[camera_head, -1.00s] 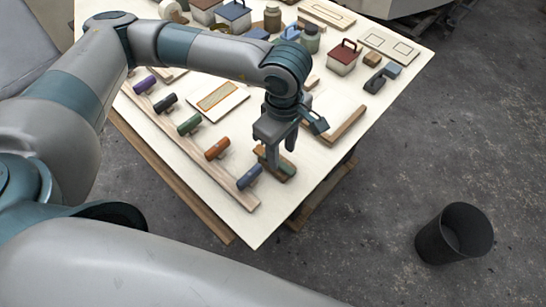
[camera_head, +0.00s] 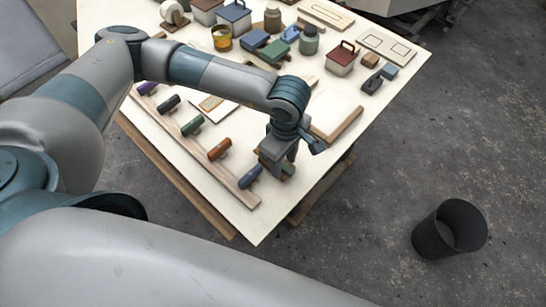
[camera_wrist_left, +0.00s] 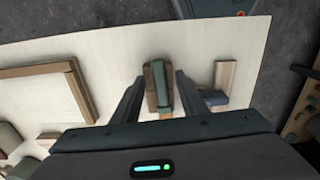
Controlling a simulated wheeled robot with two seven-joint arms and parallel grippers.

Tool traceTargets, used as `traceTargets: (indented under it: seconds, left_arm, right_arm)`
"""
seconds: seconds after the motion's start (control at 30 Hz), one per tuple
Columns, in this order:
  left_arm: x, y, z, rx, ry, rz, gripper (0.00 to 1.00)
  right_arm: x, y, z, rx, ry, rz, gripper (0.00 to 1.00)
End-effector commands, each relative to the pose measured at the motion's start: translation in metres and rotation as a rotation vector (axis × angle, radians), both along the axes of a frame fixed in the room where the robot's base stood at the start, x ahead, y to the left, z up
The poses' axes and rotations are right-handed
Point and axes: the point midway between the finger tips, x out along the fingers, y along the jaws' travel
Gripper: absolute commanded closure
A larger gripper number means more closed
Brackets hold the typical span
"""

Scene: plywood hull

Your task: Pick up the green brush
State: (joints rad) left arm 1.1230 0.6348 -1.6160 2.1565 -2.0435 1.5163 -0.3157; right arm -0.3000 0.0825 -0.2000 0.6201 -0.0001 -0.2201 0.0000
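The green brush (camera_wrist_left: 159,88) has a green top on a brown wooden body. In the left wrist view it stands out between the two fingers of my left gripper (camera_wrist_left: 158,82), with a gap on each side. In the head view, my left gripper (camera_head: 277,166) points down over the brush (camera_head: 289,169) near the table's near corner and hides much of it. The left gripper is open. I cannot tell exactly how deep its fingertips reach beside the brush. My right gripper is not in view.
A wooden rail with several coloured cylinders, including a blue one (camera_head: 250,176), runs close beside the left gripper. A wood-edged board (camera_head: 338,122) lies behind it. Boxes, jars and blocks fill the table's far part. A black bin (camera_head: 450,230) stands on the floor.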

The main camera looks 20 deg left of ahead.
Motion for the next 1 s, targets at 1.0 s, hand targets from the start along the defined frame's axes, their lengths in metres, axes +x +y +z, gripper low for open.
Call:
traceTargets:
  seconds: [1.0]
  left_arm:
    - [0.001,-0.001,0.016,-0.002,-0.003,-0.001,1.0]
  right_arm:
    - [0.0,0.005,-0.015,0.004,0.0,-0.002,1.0]
